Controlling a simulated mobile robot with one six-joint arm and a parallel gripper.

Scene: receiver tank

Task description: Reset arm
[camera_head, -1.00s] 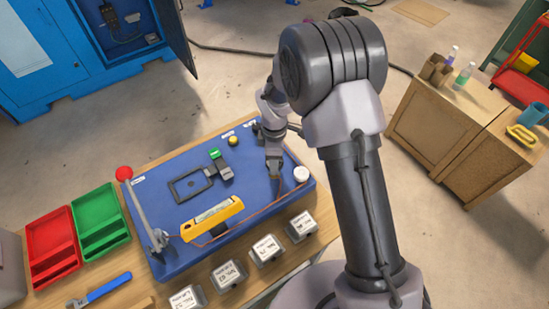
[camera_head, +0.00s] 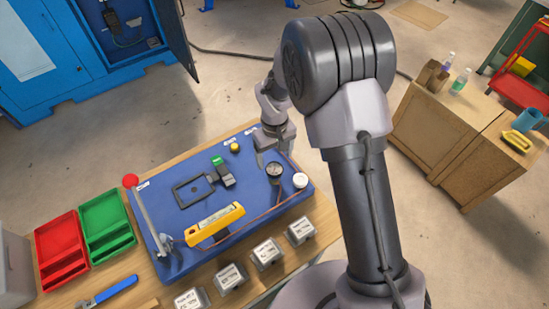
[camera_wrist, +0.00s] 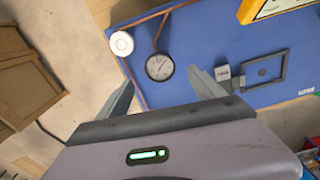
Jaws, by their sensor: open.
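My gripper (camera_head: 274,160) is open and empty above the right part of the blue board (camera_head: 180,170). In the wrist view its two fingers (camera_wrist: 163,92) stand wide apart. A copper-coloured line runs by the gauge. A white round cap (camera_head: 300,181) sits at the board's right edge. My arm hides part of the floor behind.
On the board are a yellow bar-shaped device (camera_head: 214,223), a dark rectangular frame (camera_head: 193,191) and a metal lever with a red knob (camera_head: 131,181). Red (camera_head: 60,250) and green (camera_head: 106,227) trays stand left. Several labelled blocks (camera_head: 267,253) line the front. Wooden cabinets (camera_head: 440,125) stand right.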

